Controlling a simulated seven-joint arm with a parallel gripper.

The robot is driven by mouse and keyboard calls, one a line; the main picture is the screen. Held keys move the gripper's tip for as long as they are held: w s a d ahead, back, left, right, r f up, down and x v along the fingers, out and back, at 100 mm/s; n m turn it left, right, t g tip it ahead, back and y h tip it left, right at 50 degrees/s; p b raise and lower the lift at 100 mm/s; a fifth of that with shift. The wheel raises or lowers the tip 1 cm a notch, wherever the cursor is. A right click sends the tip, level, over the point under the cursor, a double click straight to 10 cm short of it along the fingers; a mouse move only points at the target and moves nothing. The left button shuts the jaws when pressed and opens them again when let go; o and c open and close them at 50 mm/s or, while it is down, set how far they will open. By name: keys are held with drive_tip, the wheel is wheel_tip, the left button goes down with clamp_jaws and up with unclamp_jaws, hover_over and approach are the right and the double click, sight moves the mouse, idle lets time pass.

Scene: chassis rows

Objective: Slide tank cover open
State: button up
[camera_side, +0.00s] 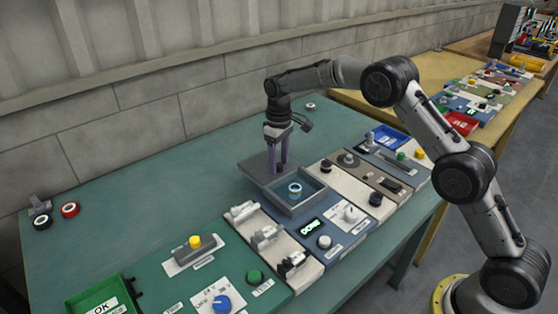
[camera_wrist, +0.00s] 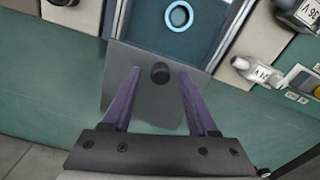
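The tank (camera_side: 297,207) is an open-topped, dark-walled box set in the blue-grey panel. A teal ring (camera_side: 295,188) shows inside it; in the wrist view the ring (camera_wrist: 179,16) is also in plain sight. The flat grey tank cover (camera_side: 252,168) lies off to the back left side of the tank, leaving the opening uncovered. In the wrist view the cover (camera_wrist: 140,112) carries a dark round knob (camera_wrist: 160,72). My gripper (camera_side: 278,171) is over the cover. In the wrist view its purple fingers (camera_wrist: 160,76) stand on either side of the knob, with gaps visible on both sides.

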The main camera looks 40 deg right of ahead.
wheel_tip(320, 180, up, 14)
idle(0.6)
drive_tip(key=shift+f, duration=0.1)
